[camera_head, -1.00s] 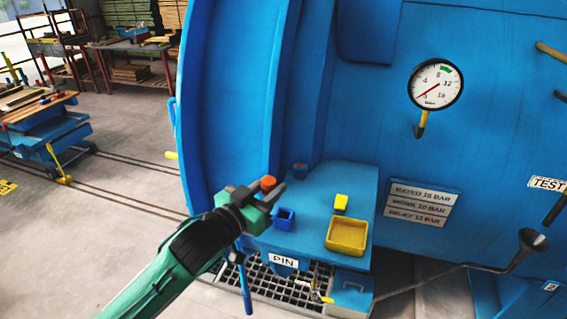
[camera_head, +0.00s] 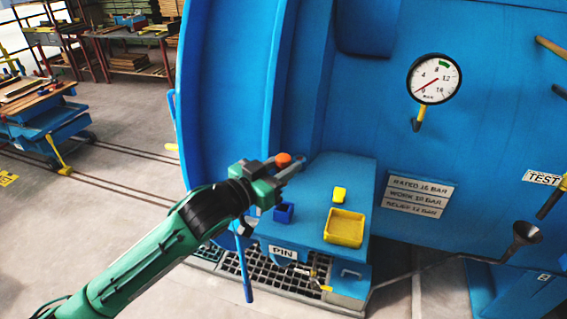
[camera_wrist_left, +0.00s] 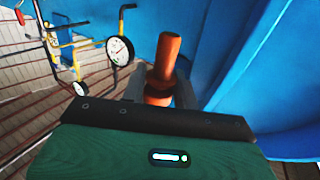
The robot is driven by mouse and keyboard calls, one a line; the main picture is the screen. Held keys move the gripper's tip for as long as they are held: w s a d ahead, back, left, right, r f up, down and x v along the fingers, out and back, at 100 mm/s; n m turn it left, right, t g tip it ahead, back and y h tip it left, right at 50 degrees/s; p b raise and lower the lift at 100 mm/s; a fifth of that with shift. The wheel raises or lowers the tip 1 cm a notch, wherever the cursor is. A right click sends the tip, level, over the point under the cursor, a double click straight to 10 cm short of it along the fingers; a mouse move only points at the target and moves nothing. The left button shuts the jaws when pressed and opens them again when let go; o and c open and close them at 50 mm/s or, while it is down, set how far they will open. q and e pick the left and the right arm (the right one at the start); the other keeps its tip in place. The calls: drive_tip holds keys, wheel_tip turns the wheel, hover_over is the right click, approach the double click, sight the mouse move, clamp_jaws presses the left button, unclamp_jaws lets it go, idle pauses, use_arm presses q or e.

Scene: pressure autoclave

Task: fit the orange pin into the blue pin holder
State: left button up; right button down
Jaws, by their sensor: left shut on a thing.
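My left gripper (camera_head: 288,168) is shut on the orange pin (camera_head: 283,159), above the far left part of the blue shelf in the head view. The pin also shows in the left wrist view (camera_wrist_left: 165,62), standing up between the two fingers (camera_wrist_left: 158,95) with a wider collar low on it. The blue pin holder (camera_head: 284,212) is a small square open box on the shelf's front left, just right of and below the gripper in the picture. The pin is apart from the holder. My right gripper is not in view.
The large blue autoclave wall with a gauge (camera_head: 434,79) rises behind. A black funnel (camera_head: 526,234) stands at right.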

use_arm(q)
drive_tip(key=shift+f+b, duration=0.45)
drive_tip(key=shift+f, duration=0.45)
drive_tip(key=shift+f+b, duration=0.95)
drive_tip(key=shift+f, duration=1.05)
drive_tip(key=shift+p, duration=0.35)
drive_tip(key=shift+p, duration=0.45)
drive_tip(key=shift+f+b, duration=0.5)
drive_tip(key=shift+f, duration=0.35)
drive_tip(key=shift+f+b, duration=0.75)
drive_tip(key=shift+f, duration=0.7)
